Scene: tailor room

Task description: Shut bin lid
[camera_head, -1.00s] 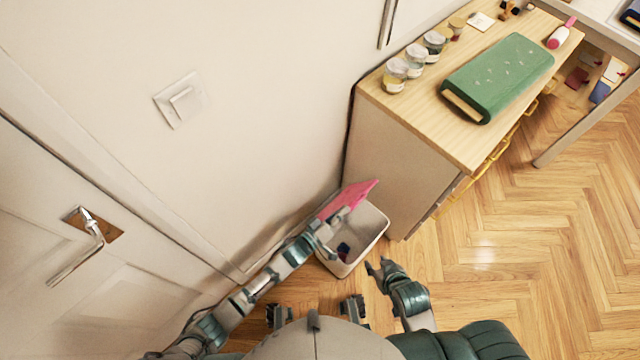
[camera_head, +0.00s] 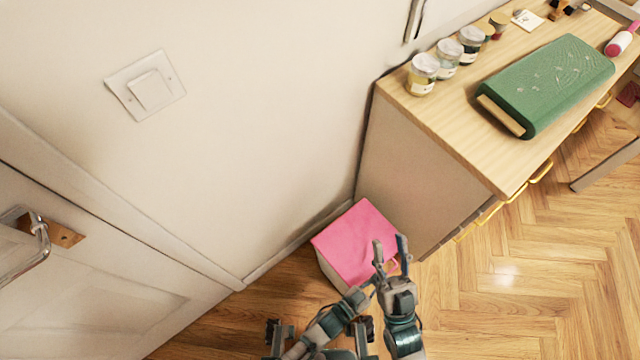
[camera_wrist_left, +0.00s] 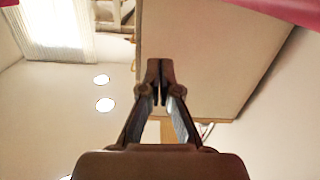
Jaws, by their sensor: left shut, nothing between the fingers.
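The bin's pink lid (camera_head: 352,238) lies flat over the top of the white bin (camera_head: 325,274) on the floor, and the inside is hidden. My left gripper (camera_head: 371,287) is at the lid's near edge, partly hidden by my right arm; I cannot tell whether it touches the lid. In the left wrist view its fingers (camera_wrist_left: 160,66) are shut together and empty. A pink strip (camera_wrist_left: 285,10) shows at the top right corner there. My right gripper (camera_head: 390,249) has its two fingers apart and empty, overlapping the lid's right corner in the head view.
A wooden cabinet (camera_head: 420,165) stands right of the bin, with jars (camera_head: 424,72) and a green case (camera_head: 548,84) on top. The wall with a switch (camera_head: 149,90) is behind, and a door (camera_head: 80,270) is at the left. Floor at the right is clear.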

